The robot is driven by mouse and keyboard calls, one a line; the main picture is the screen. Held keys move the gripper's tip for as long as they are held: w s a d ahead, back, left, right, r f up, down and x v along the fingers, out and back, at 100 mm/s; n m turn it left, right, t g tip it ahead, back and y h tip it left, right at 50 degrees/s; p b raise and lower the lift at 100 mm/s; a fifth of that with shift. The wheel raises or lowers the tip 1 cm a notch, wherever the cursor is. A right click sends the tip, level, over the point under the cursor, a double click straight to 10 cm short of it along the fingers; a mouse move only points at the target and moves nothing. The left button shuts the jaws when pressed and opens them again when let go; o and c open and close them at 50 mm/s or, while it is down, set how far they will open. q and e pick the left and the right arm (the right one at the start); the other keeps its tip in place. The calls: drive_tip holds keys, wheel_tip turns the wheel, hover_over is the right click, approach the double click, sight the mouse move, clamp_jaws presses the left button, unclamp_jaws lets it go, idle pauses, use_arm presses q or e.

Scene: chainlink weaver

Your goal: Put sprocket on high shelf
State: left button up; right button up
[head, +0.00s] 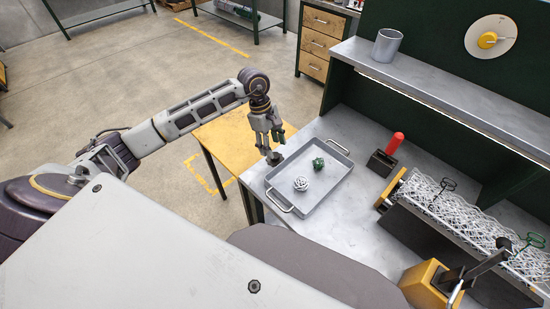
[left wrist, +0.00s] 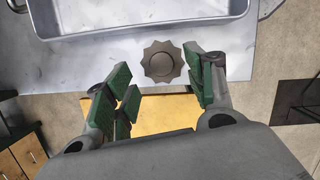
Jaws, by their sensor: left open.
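The sprocket (head: 274,158) is a small dark grey toothed disc at the left edge of the grey workbench, beside the tray. In the left wrist view the sprocket (left wrist: 162,62) shows face-on, between and just beyond my fingertips. My left gripper (head: 268,139) points down just above the sprocket. Its green-padded fingers (left wrist: 155,78) are open and apart on either side, holding nothing. The high shelf (head: 450,103) is a grey ledge along the back of the bench at the right. My right gripper is not in view.
A grey metal tray (head: 331,190) holds a white ball-like piece (head: 301,184) and a green piece (head: 318,163). A grey cup (head: 387,45) stands at the shelf's left end; the shelf right of it is clear. A red-handled tool (head: 395,143) and a wire-mesh machine (head: 455,215) stand below.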

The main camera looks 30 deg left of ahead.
sight(275, 155)
use_arm(q)
drive_tip(key=shift+x, duration=2)
drive_tip(key=shift+s+a, duration=0.1)
clamp_jaws()
